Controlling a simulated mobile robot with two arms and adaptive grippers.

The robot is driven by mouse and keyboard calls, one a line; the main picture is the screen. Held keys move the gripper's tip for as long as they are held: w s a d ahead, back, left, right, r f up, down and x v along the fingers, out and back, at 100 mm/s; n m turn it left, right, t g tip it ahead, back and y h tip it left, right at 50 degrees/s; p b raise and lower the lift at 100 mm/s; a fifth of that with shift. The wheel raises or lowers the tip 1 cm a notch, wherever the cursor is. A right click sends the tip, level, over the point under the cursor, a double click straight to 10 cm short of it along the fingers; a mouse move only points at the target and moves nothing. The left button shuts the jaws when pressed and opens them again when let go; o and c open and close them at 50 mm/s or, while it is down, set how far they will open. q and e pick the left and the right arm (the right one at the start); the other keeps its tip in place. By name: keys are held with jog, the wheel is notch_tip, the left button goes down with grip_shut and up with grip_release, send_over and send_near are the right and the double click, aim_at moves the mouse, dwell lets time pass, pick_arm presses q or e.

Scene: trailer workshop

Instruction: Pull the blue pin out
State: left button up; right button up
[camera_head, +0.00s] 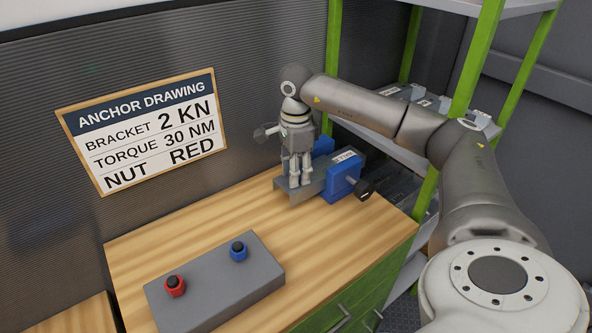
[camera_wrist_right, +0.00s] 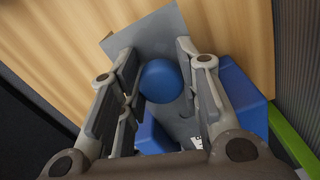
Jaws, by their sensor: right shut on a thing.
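The blue pin (camera_wrist_right: 161,81) shows in the wrist view as a round blue head between my right fingers, over a grey metal part. My right gripper (camera_head: 297,182) points down over the grey and blue fixture (camera_head: 343,174) at the back of the bench. It is shut on the blue pin; the fingers flank its head in the wrist view (camera_wrist_right: 160,85). The pin's shaft is hidden, so I cannot tell how deep it sits. In the head view the gripper hides the pin. My left gripper is not in view.
A grey block (camera_head: 215,290) with a red nut (camera_head: 174,286) and a blue nut (camera_head: 238,251) lies on the wooden bench (camera_head: 140,245). A black handle (camera_head: 364,190) sticks out right of the fixture. Green shelf posts (camera_head: 474,60) stand near my right arm. A sign (camera_head: 146,131) hangs behind.

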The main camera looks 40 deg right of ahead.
jog(key=shift+r+p, duration=0.55)
jog(key=shift+r, duration=0.25)
dwell(0.6)
jog(key=shift+r+p, duration=0.55)
jog(key=shift+r, duration=0.1)
jog(key=shift+r, duration=0.1)
jog(key=shift+r+p, duration=1.25)
jog(key=shift+r, duration=0.25)
jog(key=shift+r, duration=0.2)
jog(key=shift+r+p, duration=1.25)
jog(key=shift+r, duration=0.1)
jog(key=shift+a, duration=0.1)
